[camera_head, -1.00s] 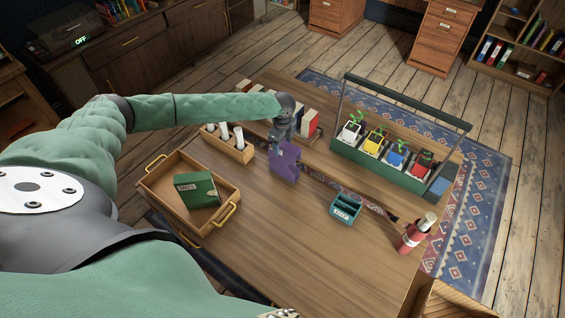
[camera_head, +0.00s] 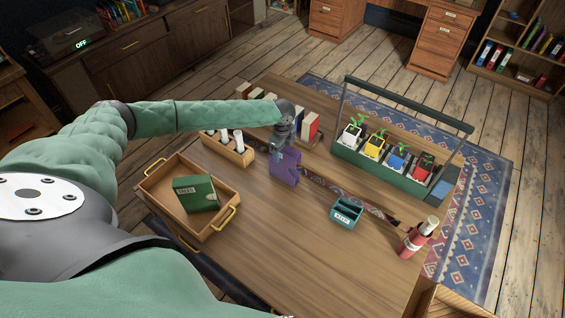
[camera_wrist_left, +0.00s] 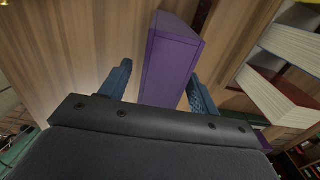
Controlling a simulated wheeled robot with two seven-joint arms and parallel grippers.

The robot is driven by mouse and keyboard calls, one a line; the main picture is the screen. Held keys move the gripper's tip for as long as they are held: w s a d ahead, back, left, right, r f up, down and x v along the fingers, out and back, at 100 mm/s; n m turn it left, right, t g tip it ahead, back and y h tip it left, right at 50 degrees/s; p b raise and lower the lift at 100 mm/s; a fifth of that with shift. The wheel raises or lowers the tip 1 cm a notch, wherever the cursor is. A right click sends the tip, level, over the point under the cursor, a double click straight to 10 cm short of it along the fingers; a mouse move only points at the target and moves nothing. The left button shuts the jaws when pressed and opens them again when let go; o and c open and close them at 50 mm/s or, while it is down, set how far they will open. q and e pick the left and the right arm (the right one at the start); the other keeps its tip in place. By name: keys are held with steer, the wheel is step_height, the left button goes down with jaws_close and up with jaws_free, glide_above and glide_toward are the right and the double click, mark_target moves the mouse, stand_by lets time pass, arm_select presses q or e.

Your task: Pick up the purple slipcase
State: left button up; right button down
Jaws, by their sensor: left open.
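The purple slipcase (camera_head: 285,168) stands upright on the wooden table, near its middle. My left gripper (camera_head: 279,150) is right at its top, coming down from above and behind. In the left wrist view the slipcase (camera_wrist_left: 170,62) lies between the two blue fingers of the gripper (camera_wrist_left: 160,88), which are apart on either side of it. A gap shows on the left side; on the right the finger is close to the slipcase, and I cannot tell if it touches. My right gripper is not in view.
A row of books (camera_head: 311,128) stands behind the slipcase. A wooden holder with white rolls (camera_head: 240,157) is to its left, and a tray with a green box (camera_head: 196,194) is nearer. A plant carrier (camera_head: 377,171), teal box (camera_head: 346,213) and red bottle (camera_head: 413,243) are to the right.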

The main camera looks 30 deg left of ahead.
arm_select(q)
steer(key=shift+f, duration=0.1)
stand_by(0.3)
jaws_close()
